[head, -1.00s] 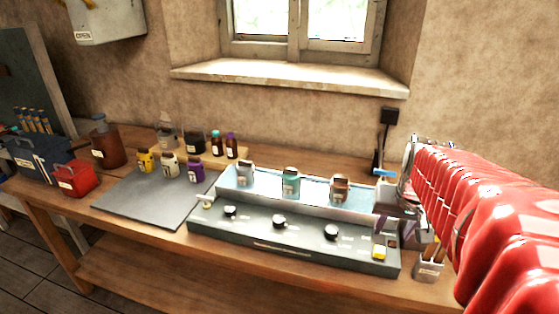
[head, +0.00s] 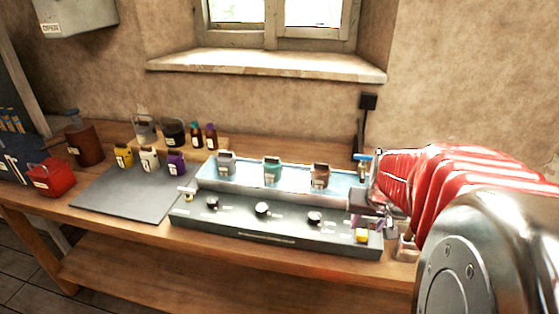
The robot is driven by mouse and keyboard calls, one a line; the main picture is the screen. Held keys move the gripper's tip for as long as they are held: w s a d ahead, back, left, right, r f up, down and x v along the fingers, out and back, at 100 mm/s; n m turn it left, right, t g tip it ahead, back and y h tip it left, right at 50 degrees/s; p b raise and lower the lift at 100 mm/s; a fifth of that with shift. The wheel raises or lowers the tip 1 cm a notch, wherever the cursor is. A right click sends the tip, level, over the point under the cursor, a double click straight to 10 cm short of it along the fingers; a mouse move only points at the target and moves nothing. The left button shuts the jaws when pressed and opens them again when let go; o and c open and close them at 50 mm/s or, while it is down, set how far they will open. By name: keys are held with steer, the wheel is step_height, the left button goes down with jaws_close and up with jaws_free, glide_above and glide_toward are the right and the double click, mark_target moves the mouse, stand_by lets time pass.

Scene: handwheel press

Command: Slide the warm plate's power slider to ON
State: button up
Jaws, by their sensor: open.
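The warm plate (head: 250,226) is a long dark unit on the bench. Its front panel has three black knobs, and a pale blue tray top holds three labelled jars. A small yellow slider piece (head: 362,236), which looks like the power slider, sits at the panel's right end. Its ON and OFF marks are too small to read. My gripper (head: 368,213) hangs just above and behind the yellow piece, at the right end of the plate. It is open, with nothing seen between its fingers. I cannot tell whether a finger touches the slider.
A labelled holder (head: 407,248) stands right of the plate. A wall socket (head: 368,101) with a cable is behind. The windowsill (head: 265,66) is above.

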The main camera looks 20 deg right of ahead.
mark_target(362, 233)
steer(key=shift+x, duration=2.9)
steer(key=shift+c, duration=0.4)
jaws_close()
